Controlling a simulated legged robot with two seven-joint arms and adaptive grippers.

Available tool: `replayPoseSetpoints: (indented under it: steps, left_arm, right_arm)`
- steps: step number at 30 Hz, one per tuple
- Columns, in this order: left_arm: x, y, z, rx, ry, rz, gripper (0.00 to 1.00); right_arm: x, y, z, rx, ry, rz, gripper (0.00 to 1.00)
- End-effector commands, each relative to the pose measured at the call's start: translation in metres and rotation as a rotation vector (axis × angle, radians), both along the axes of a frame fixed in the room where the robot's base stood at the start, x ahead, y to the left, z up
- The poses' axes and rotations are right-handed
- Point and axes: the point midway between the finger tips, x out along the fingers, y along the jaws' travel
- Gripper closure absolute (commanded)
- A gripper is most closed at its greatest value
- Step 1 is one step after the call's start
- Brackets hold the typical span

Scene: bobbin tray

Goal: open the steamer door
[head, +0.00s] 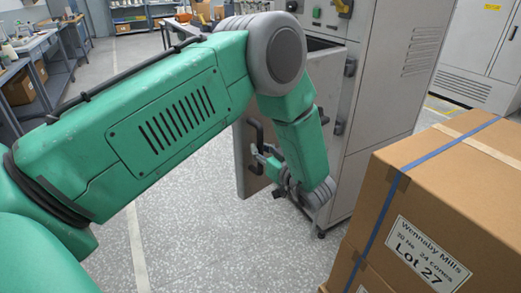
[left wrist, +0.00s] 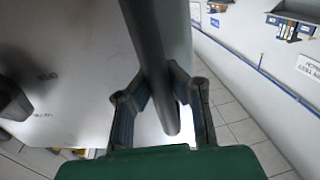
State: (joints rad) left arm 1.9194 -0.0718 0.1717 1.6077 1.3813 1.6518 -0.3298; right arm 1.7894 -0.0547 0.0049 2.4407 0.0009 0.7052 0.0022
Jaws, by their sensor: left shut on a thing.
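The steamer (head: 385,75) is a tall grey cabinet at the centre right of the head view. Its grey door (head: 246,180) stands swung out from the body, and a dark gap shows at its top edge. The door has a dark bar handle (head: 253,130). My left gripper (head: 266,160) is at the door's face, shut on the handle. In the left wrist view the dark handle bar (left wrist: 150,45) runs between the two fingers of the gripper (left wrist: 158,85). My green left arm hides much of the door. My right gripper is not in view.
A stack of cardboard boxes (head: 455,190) with a blue strap stands at the right front, close to the steamer. Workbenches (head: 45,60) line the left. The speckled floor (head: 215,245) left of and before the door is clear. Another grey cabinet (head: 485,50) stands behind right.

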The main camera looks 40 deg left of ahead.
Motion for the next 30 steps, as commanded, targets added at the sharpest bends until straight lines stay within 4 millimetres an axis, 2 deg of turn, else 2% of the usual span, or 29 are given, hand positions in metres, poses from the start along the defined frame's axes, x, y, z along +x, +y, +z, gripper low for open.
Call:
replayPoseSetpoints:
  steps: [9, 10, 12, 23, 26, 30]
  left_arm:
    - [0.001, -0.004, 0.002, 0.003, -0.003, -0.003, 1.0]
    - [0.001, -0.004, 0.002, 0.003, -0.003, -0.003, 0.82]
    - [0.001, -0.004, 0.002, 0.002, -0.003, -0.003, 0.62]
    - [0.0, -0.007, 0.0, 0.001, 0.001, -0.002, 0.62]
    - [-0.003, -0.017, 0.0, 0.0, 0.001, -0.003, 0.62]
    - [-0.01, -0.043, 0.0, 0.001, 0.002, -0.005, 0.62]
  right_arm:
    - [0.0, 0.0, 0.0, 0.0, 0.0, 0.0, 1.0]
    - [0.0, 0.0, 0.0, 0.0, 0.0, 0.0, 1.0]
    - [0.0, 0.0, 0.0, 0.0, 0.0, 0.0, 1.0]
    - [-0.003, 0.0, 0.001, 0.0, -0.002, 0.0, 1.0]
    - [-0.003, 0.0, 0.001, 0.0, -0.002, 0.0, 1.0]
    - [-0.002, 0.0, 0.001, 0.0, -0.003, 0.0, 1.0]
